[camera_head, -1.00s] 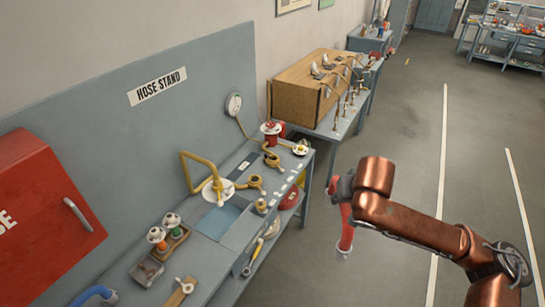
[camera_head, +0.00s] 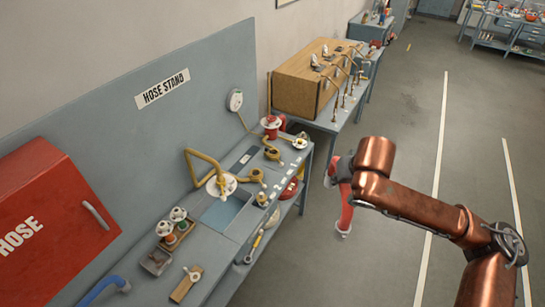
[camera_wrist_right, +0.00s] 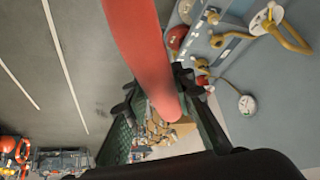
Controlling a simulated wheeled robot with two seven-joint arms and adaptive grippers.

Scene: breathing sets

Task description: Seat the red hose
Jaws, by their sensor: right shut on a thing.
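The red hose (camera_head: 346,207) hangs from my right gripper (camera_head: 340,172) over the grey floor, right of the hose stand bench (camera_head: 236,232). In the right wrist view the red hose (camera_wrist_right: 142,48) runs down between the dark green fingers of my right gripper (camera_wrist_right: 163,112), which is shut on it. The hose hides part of the grip. On the bench, a yellow bent pipe (camera_head: 200,158) rises from a white round flange (camera_head: 221,185). A red fitting (camera_head: 271,124) stands at the bench's far end. My left gripper is not in view.
A red hose cabinet (camera_head: 52,215) and a round gauge (camera_head: 235,99) are on the wall side. A wooden box (camera_head: 297,87) stands on a table beyond the bench. A blue hose (camera_head: 102,288) lies at the near left. The floor right of the bench is clear.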

